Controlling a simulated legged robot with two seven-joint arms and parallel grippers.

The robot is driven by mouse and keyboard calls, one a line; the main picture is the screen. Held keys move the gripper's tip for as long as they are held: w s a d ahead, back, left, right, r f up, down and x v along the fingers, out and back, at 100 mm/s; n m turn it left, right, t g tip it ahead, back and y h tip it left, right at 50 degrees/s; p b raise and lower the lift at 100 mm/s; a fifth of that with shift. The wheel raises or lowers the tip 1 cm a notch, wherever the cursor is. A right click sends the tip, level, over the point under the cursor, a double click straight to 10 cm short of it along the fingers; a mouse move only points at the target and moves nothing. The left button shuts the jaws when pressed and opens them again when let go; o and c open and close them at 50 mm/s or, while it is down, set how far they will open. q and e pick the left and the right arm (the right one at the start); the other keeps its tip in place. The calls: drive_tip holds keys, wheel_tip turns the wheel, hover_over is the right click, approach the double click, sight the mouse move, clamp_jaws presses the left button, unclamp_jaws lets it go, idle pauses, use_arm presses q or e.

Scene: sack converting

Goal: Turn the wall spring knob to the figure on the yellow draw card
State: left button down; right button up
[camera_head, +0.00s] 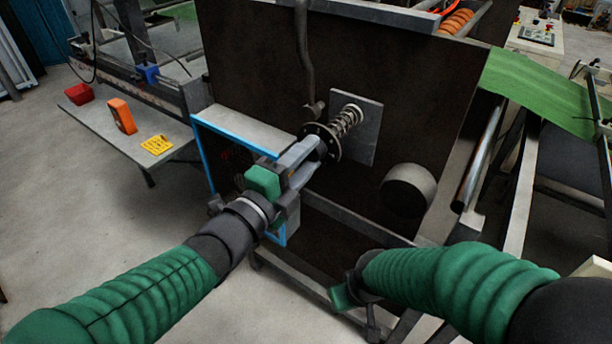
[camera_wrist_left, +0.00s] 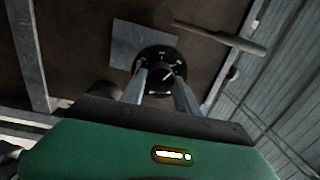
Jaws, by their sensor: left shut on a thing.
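The wall spring knob (camera_head: 331,146) is a dark round disc in front of a coiled spring on a grey plate on the dark machine wall. My left gripper (camera_head: 314,150) is at the knob, its two fingers shut on it. In the left wrist view the knob's black dial (camera_wrist_left: 163,63) carries white marks and a white pointer line, with figures too small to read. The yellow draw card (camera_head: 157,144) lies on the grey side table at left; its print is unreadable here. My right gripper (camera_head: 356,300) hangs low, mostly hidden by its arm, fingers unclear.
The side table (camera_head: 168,130) also holds an orange device (camera_head: 121,116) and a red bin (camera_head: 79,94). A blue-edged frame (camera_head: 204,157) stands left of the knob. A dark bar (camera_head: 304,50) hangs above the knob, and a round grey cylinder (camera_head: 408,189) sticks out at lower right.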

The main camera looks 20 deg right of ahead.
use_arm(q)
drive_tip(key=m+b, duration=0.6)
drive_tip(key=b, duration=0.1)
drive_tip(key=f+m+b, duration=0.1)
drive_tip(key=m+b, duration=0.2)
drive_tip(key=b, duration=0.1)
drive_tip(key=shift+m+g, duration=0.3)
drive_tip(key=m+b, duration=0.3)
drive_tip(key=shift+w+m, duration=0.1)
drive_tip(key=shift+m, duration=0.2)
drive_tip(key=m+b, duration=0.3)
drive_tip(key=m, duration=0.1)
drive_tip(key=shift+m, duration=0.4)
drive_tip(key=shift+w+m+g+b, duration=0.1)
drive_tip(key=shift+m+g+b, duration=0.2)
drive_tip(key=shift+m+b, duration=1.25)
drive_tip(key=shift+r+m+p, duration=0.1)
drive_tip(key=shift+m+p, duration=0.25)
drive_tip(key=shift+m, duration=0.2)
drive_tip(key=c, duration=1.4)
unclamp_jaws()
drive_tip(key=o, duration=0.5)
drive_tip(key=shift+w+r, duration=0.1)
